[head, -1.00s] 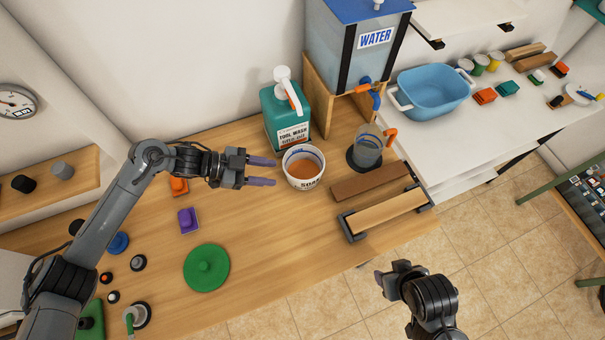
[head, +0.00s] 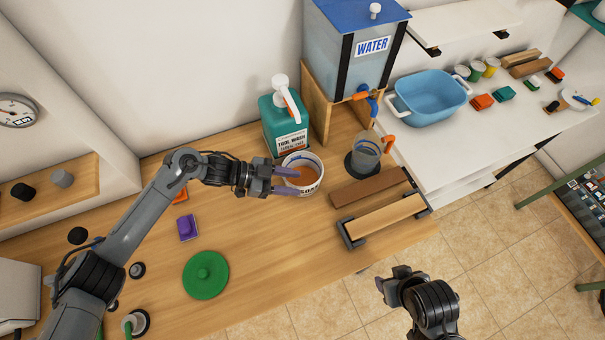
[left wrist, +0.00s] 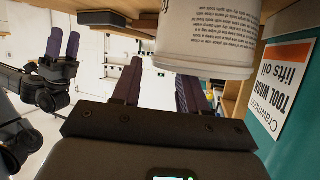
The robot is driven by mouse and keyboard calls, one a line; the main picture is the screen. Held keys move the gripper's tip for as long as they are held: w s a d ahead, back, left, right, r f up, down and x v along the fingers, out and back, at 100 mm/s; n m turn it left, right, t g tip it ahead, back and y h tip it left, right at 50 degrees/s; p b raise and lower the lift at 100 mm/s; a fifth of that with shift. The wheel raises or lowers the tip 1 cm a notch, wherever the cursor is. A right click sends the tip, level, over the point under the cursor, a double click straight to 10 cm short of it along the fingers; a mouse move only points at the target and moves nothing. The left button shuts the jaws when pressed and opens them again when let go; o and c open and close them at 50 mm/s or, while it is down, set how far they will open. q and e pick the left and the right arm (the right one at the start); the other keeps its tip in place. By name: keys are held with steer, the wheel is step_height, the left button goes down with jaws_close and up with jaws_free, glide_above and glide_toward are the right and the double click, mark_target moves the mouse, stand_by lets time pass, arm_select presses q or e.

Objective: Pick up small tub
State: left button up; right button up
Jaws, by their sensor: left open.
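The small tub (head: 316,187) is white with printed lettering and holds something orange-brown. It stands upright on the wooden bench in front of the teal bottle. My left gripper (head: 288,181) is open, its purple fingers reaching from the left to the tub's near left side. In the left wrist view the tub (left wrist: 205,42) shows large, just beyond and right of the fingers (left wrist: 158,88); I cannot tell whether they touch it. My right gripper (head: 393,280) hangs over the floor off the bench's front edge. In the left wrist view its two fingers (left wrist: 64,42) stand apart, empty.
The teal tool-wash bottle (head: 285,125) stands close behind the tub. A clear jug (head: 366,155) and wooden blocks (head: 369,187) are at its right. A green disc (head: 205,275) and a purple block (head: 187,228) lie at the left.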

arm_select(q)
steer(key=shift+x, duration=0.9)
jaws_close()
steer(key=shift+f, duration=0.1)
